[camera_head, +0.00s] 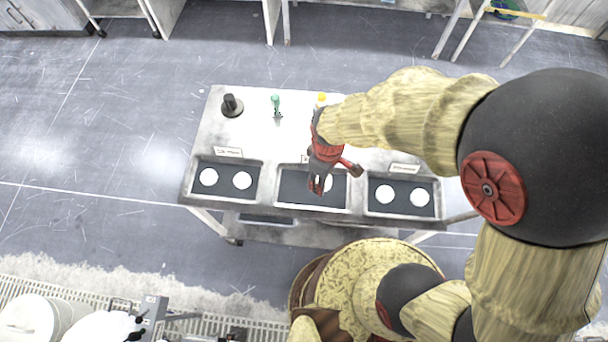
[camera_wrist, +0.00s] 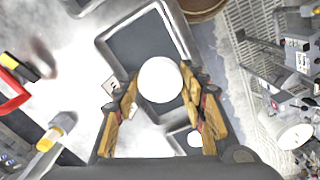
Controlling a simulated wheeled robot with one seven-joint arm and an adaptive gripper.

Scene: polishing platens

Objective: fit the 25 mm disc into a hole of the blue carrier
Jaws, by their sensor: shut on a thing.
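My gripper (camera_head: 318,188) is over the middle tray (camera_head: 312,207) of the table. In the wrist view its two fingers (camera_wrist: 162,100) are shut on a white disc (camera_wrist: 160,79), which lies between their tips. In the head view this disc (camera_head: 328,183) shows partly beside the fingers; its exact height above the tray cannot be told. Other white discs lie in the left tray (camera_head: 225,193) and the right tray (camera_head: 403,206). Their sizes are not readable. I cannot make out a blue carrier in either view.
Behind the trays stand a black knobbed piece (camera_head: 232,106), a small green-topped item (camera_head: 276,104) and a yellow-topped item (camera_head: 321,99). Small labels (camera_head: 228,152) stand behind the trays. The left back of the metal table (camera_head: 250,127) has bare room.

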